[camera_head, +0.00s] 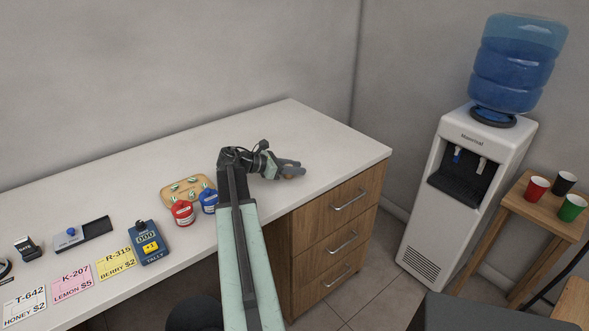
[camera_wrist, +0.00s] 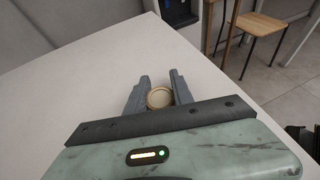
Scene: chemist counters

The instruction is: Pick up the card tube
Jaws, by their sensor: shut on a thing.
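The card tube (camera_wrist: 159,97) shows in the wrist view as a round tan end with a pale rim, between the two grey fingers. My gripper (camera_wrist: 160,88) is shut on it, with a finger on each side. In the head view my gripper (camera_head: 298,170) is over the right part of the white counter, near its right end. There only a small brownish bit of the tube (camera_head: 289,177) shows by the fingers; the rest is hidden. I cannot tell whether the tube touches the counter.
A water cooler (camera_head: 460,190) stands right. The counter beyond my gripper is clear.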

